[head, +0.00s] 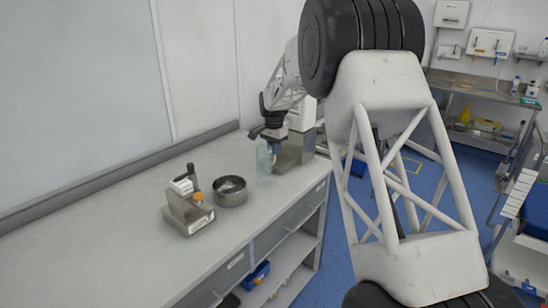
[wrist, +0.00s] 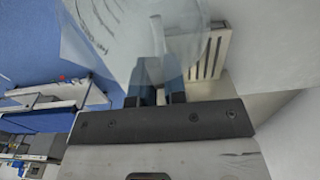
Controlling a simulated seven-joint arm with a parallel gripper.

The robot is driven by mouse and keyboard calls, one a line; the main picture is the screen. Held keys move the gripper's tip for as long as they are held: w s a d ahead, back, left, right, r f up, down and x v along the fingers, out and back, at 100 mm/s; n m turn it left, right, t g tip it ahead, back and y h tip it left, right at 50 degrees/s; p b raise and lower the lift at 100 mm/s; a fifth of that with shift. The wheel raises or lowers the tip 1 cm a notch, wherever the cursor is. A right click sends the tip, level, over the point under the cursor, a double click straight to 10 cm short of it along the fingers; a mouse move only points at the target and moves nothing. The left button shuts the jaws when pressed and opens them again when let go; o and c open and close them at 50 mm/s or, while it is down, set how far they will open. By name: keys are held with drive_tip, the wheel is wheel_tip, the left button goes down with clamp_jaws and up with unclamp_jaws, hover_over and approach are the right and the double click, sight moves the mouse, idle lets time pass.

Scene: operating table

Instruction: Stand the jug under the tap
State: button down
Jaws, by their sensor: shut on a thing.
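The clear jug (head: 264,161) is upright in the head view, just left of the slotted base of the dispenser (head: 296,148) at the counter's far end. In the wrist view the see-through jug (wrist: 125,30) fills the top, with the dispenser's slotted tray (wrist: 207,50) behind and to its right. My gripper (head: 268,137) is shut on the jug; its fingers (wrist: 160,72) show blurred through or against the clear wall. I cannot tell whether the jug touches the counter. The tap itself is hidden behind my gripper and wrist.
A round metal bowl (head: 230,192) and a small grey device with a dark lever (head: 188,208) stand nearer on the counter (head: 105,245). The front left of the counter is clear. A wall closes off its left side.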

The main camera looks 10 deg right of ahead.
sight(274, 160)
drive_tip(key=shift+f, duration=1.75)
drive_tip(key=shift+f, duration=0.15)
drive_tip(key=c, duration=1.2)
unclamp_jaws()
drive_tip(key=shift+o, duration=0.2)
wheel_tip(274, 160, up, 12)
drive_tip(key=shift+s+r, duration=0.1)
drive_tip(key=shift+r, duration=0.1)
